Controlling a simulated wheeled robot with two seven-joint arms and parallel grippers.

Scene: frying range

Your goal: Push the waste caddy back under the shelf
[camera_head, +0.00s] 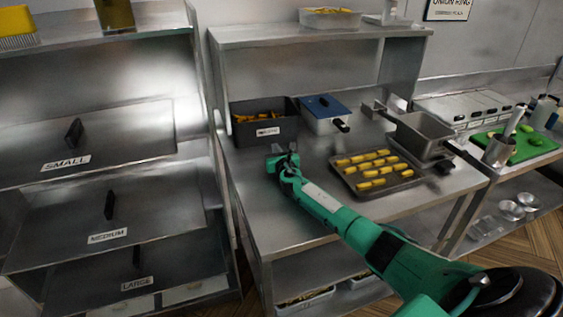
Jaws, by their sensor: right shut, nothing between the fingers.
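The waste caddy, a dark grey open box (265,132) with a white label on its front and yellow-brown scraps inside, stands upright at the back left of the steel table (262,208), below the raised steel shelf (315,35). My right arm is green and reaches in from the lower right. My right gripper (279,153) is shut and empty, just in front of the caddy's front face, towards its right side. I cannot tell whether it touches the caddy. My left gripper is out of view.
A blue-lidded white container (326,115) stands right of the caddy. A tray of yellow sticks (377,174) and a metal pan (422,133) lie further right. Labelled drawers (85,145) stand left. The table's front left is clear.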

